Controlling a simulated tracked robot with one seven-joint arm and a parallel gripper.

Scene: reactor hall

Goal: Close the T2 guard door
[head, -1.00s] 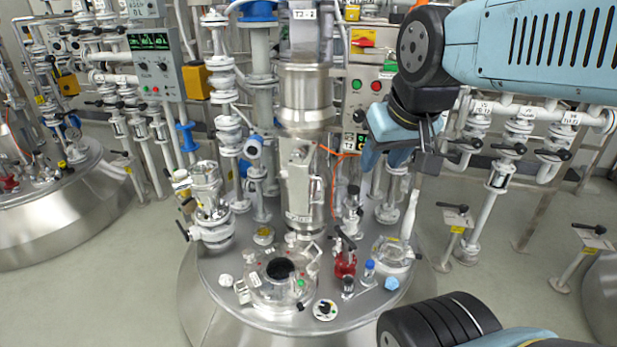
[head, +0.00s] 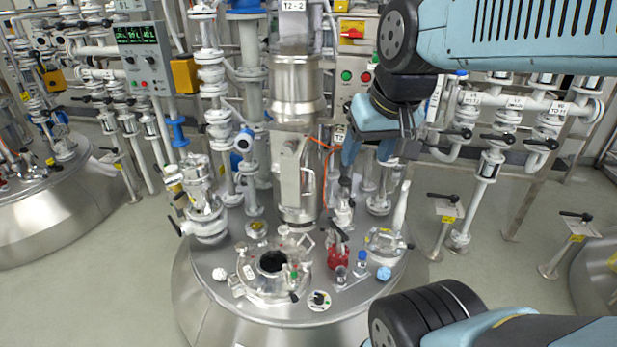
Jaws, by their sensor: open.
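The guard door (head: 291,172) is a pale metal panel on the front of the steel column below the T2-2 label (head: 293,6). It appears to stand out from the column, with its front edge towards me; the exact opening angle is hard to tell. My gripper (head: 366,158) is at the upper right of the door, apart from it in the picture. Its blue fingers point down and are spread, with nothing seen between them. Glassware and pipes show behind and below the fingers.
The round steel vessel top (head: 330,300) carries a glass-lidded port (head: 272,264), a red valve (head: 338,257) and a white-handled glass cover (head: 385,240). An orange cable (head: 326,150) hangs right of the door. A control panel (head: 355,76) stands behind. Open floor lies left.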

